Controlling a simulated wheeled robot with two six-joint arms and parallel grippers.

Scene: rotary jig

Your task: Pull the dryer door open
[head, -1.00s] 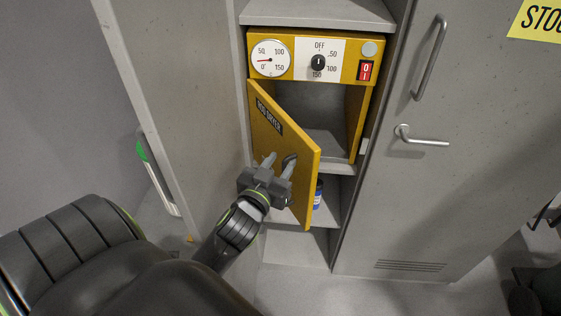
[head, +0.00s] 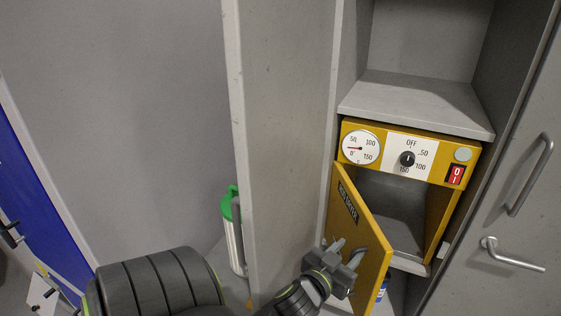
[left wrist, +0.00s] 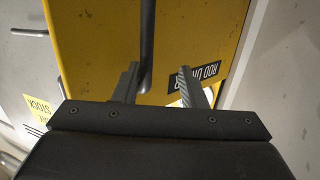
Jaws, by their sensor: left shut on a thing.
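The yellow dryer door (head: 362,222) is swung well open on its left side, with its free edge toward me. The dryer's inside (head: 392,205) shows as a grey empty space. My left gripper (head: 346,254) is at the door's front face, shut on the dark door handle (head: 359,256). In the left wrist view the handle (left wrist: 147,45) runs up between the two fingers, in front of the yellow door (left wrist: 95,50) with its label. The fingers partly hide the handle in the head view. My right gripper is not in view.
The dryer's panel (head: 395,153) has a gauge, a knob and a red switch. A grey cabinet door (head: 285,130) stands open close to the left of my left gripper. A closed locker door (head: 500,220) is at right. A green-topped cylinder (head: 234,235) stands behind at left.

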